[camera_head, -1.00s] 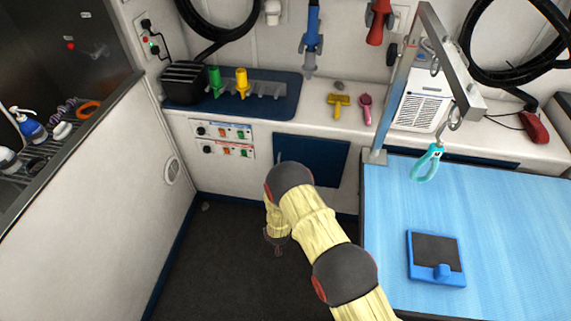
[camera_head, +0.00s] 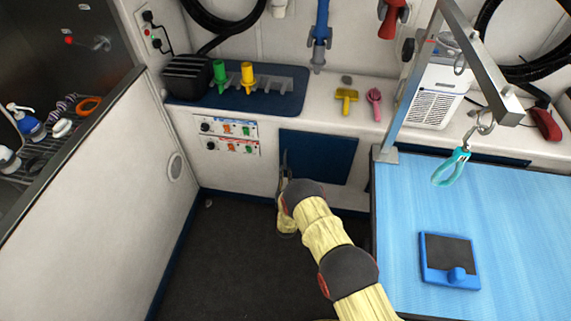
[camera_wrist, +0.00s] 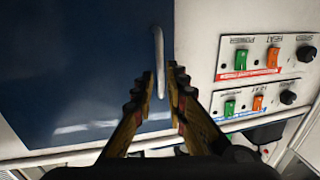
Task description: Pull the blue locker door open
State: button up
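The blue locker door (camera_head: 325,157) is a flat dark-blue panel set in the white cabinet front, and it looks closed. In the wrist view the door (camera_wrist: 80,65) fills the left side, with a pale upright bar handle (camera_wrist: 159,55) near its right edge. My gripper (camera_head: 284,172) is at the door's left edge in the head view, partly hidden by my arm. In the wrist view my gripper (camera_wrist: 163,75) has its fingers apart, with the lower part of the handle between the tips. I cannot tell whether either finger touches it.
A switch panel (camera_head: 228,136) with several coloured switches is left of the door. The grooming table (camera_head: 400,215) with a blue top stands close at the right. A white side wall (camera_head: 95,185) bounds the left. Dark floor (camera_head: 215,265) between them is clear.

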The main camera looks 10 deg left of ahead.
aim_at(285, 164)
jog(key=b+x, duration=0.2)
jog(key=x, duration=0.4)
jog(key=shift+c, duration=1)
grip_shut()
